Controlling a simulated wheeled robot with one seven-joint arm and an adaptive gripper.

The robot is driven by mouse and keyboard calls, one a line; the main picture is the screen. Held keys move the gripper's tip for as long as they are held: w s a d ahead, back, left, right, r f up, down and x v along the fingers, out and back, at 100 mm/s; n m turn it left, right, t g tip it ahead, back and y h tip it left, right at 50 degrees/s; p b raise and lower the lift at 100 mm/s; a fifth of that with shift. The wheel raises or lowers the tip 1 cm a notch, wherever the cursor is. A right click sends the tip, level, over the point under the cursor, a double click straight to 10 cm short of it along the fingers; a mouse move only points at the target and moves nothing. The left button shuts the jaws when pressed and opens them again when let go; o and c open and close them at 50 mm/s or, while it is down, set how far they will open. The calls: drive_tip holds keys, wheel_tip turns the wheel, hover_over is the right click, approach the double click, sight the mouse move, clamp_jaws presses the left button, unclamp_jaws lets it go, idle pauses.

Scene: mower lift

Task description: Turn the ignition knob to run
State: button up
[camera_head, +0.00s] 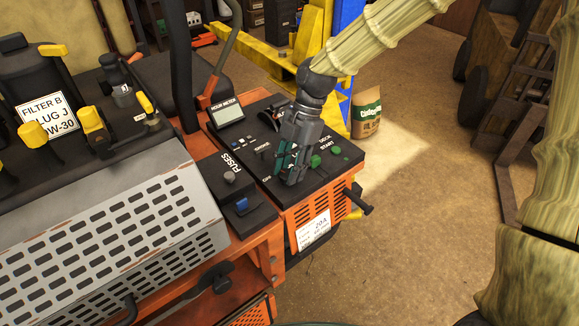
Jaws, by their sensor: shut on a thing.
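The black control panel (322,172) of the orange mower is right of centre in the head view. My gripper (286,178) points down over the panel's middle, near its front edge. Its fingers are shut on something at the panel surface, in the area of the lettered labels. The ignition knob itself is hidden by the fingers, so its position cannot be read. Green knobs (334,150) stand just right of the gripper, by the "START" label.
The hour meter (229,115) and a lever (222,58) rise left of my arm. The fuse box (234,193) adjoins the panel. A perforated grey guard (120,220) fills the lower left. A yellow lift (300,50) and a bag (367,112) stand behind.

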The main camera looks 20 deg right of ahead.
drive_tip(key=m, duration=0.2)
drive_tip(key=m+t, duration=0.1)
drive_tip(key=m, duration=0.1)
drive_tip(key=shift+s+d+m+t, duration=0.1)
drive_tip(key=shift+s+m+t, duration=0.1)
drive_tip(key=shift+m+t, duration=0.1)
drive_tip(key=shift+s+m+t+b, duration=0.15)
drive_tip(key=shift+m+t+b, duration=0.6)
drive_tip(key=shift+m, duration=1.75)
drive_tip(key=shift+t+p, duration=0.25)
drive_tip(key=shift+p, duration=0.05)
drive_tip(key=o, duration=1)
drive_tip(key=shift+o, duration=0.2)
drive_tip(key=shift+r, duration=0.1)
drive_tip(key=v, duration=1.1)
drive_tip(key=shift+d+r, duration=0.25)
drive_tip(key=shift+r, duration=0.05)
